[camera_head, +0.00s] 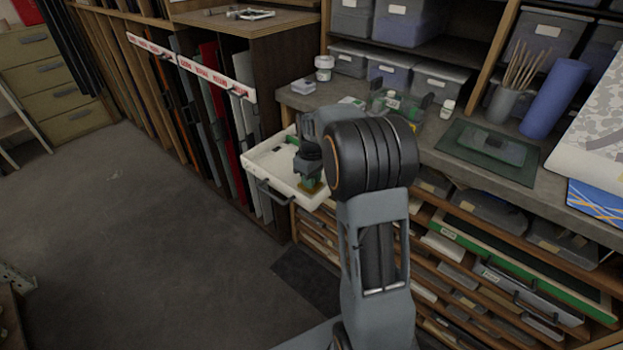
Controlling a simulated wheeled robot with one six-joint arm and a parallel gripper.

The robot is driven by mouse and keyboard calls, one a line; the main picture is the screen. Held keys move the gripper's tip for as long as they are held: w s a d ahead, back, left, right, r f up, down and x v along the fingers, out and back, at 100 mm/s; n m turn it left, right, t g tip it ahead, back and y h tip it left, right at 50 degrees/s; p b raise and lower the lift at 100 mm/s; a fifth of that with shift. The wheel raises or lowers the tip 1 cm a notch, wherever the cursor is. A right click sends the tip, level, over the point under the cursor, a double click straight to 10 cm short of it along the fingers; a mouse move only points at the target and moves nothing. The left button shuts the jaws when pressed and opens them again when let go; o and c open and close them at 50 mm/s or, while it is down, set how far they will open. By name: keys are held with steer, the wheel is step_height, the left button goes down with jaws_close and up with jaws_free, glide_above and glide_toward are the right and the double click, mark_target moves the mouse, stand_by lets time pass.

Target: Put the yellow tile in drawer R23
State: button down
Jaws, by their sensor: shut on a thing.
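My gripper (311,183) points down over the near right part of a pulled-out white drawer (262,156). It is shut on the small yellow tile (317,190), of which only an amber edge shows below the fingers. The tile is at or just above the drawer's near right corner; I cannot tell whether it touches the drawer. The drawer has a dark handle (273,194) on its front and a small dark piece inside. No drawer label is readable, so I cannot tell whether this is R23. My arm hides the drawer's right side.
A workbench (437,128) above holds jars, a dark green mat (487,150), a brush cup (503,104) and a blue roll (553,97). Shelves of sheets and other drawers lie below right. A rack of upright panels (207,85) stands left. The floor (130,220) at left is clear.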

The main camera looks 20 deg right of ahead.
steer(key=c, duration=1.4)
jaws_free()
steer(key=shift+f, duration=0.2)
steer(key=shift+c, duration=0.2)
steer(key=o, duration=0.5)
steer(key=shift+c, duration=0.2)
steer(key=shift+r, duration=0.1)
step_height(320, 180, up, 12)
steer(key=p, duration=0.1)
steer(key=s+a+f+m+t, duration=0.1)
steer(key=s+a, duration=0.4)
steer(key=s, duration=0.5)
steer(key=s+a+f+m+t, duration=0.2)
steer(key=s+a, duration=0.3)
steer(key=s, duration=0.5)
steer(key=shift+s+a+f+m, duration=0.2)
steer(key=shift+a+f+m, duration=0.05)
steer(key=shift+f+m, duration=0.6)
